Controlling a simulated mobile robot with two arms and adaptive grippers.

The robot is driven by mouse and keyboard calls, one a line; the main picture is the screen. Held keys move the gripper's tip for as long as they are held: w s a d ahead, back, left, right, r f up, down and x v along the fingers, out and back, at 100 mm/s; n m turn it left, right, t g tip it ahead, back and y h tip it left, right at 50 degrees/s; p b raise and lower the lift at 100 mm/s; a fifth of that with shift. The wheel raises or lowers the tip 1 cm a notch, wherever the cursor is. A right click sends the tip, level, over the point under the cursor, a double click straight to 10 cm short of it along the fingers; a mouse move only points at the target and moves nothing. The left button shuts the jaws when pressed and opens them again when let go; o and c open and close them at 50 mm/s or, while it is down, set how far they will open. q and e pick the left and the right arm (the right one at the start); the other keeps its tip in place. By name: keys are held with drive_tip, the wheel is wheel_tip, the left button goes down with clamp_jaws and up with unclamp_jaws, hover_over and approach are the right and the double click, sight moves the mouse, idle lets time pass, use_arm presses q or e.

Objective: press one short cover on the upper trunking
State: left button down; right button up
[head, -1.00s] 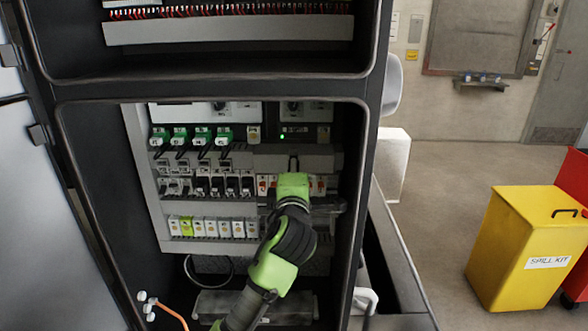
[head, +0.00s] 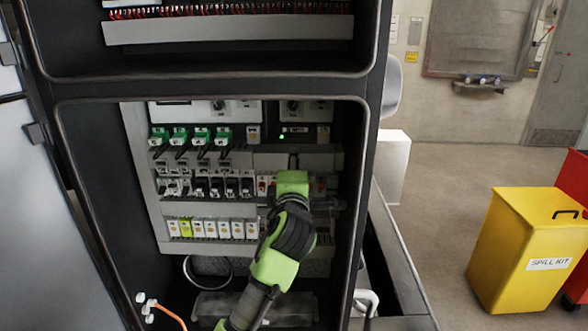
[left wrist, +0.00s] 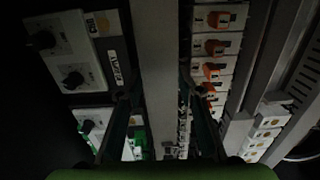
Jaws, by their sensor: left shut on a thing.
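The upper trunking is a grey horizontal strip (head: 272,160) in the lower cabinet bay, above a row of breakers and below a small panel with a green light. My left gripper (head: 293,161) reaches it from below, its green and black body hiding part of the strip and the breakers. In the left wrist view the grey cover strip (left wrist: 165,60) runs between the two dark fingers (left wrist: 160,105), which are shut on it. I cannot tell whether the cover is fully seated. My right gripper is not in view.
Orange-toggled breakers (left wrist: 212,68) lie close beside one finger, and a panel with black knobs (left wrist: 72,75) beside the other. Green terminals (head: 202,136) and yellow-white modules (head: 212,229) fill the bay's left. A yellow spill kit bin (head: 525,250) stands on the floor at right.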

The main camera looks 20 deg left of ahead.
use_arm(q)
drive_tip(key=shift+w+b, duration=0.3)
drive_tip(key=shift+b, duration=0.05)
idle(1.2)
drive_tip(key=c, duration=1.4)
unclamp_jaws()
drive_tip(key=shift+o, duration=0.2)
drive_tip(key=shift+f, duration=0.1)
